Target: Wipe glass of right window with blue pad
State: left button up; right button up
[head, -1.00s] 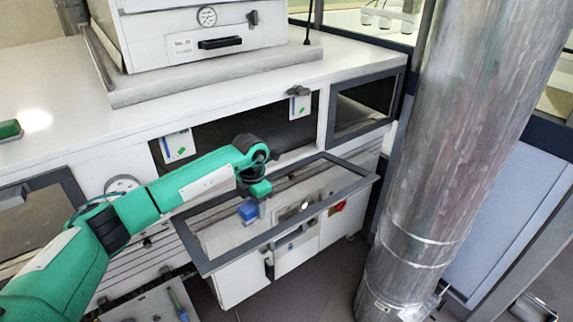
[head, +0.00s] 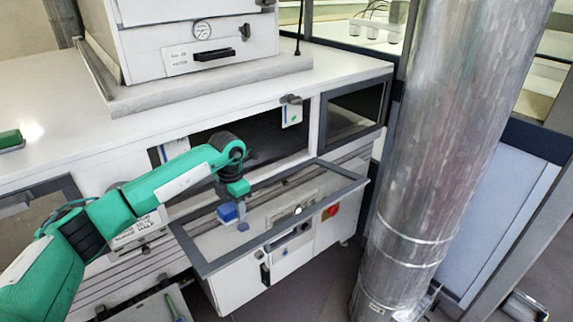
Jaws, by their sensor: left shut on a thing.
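The window (head: 340,199) stands tilted out from the white cabinet front, its clear glass held in a dark grey frame. My left gripper (head: 233,200) is over the left half of the glass, shut on the blue pad (head: 227,213). The pad is at or just above the glass; I cannot tell whether it touches. The gripper hides the top of the pad. A small bluish patch shows on or through the glass just right of the pad. My right gripper is not in view.
A dark-framed closed window (head: 355,112) is right of the opening. A large metal duct (head: 425,170) stands close on the right. A white oven unit (head: 190,45) sits on the cabinet top. A green block (head: 10,139) lies at the far left.

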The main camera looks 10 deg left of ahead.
pick_arm(q)
notch_tip(320, 180, up, 2)
jog(key=shift+a+p, duration=0.15)
jog(key=shift+p, duration=0.15)
jog(key=shift+r, duration=0.65)
jog(key=shift+r+p, duration=0.25)
jog(key=shift+p, duration=0.05)
jog(key=shift+f, duration=0.1)
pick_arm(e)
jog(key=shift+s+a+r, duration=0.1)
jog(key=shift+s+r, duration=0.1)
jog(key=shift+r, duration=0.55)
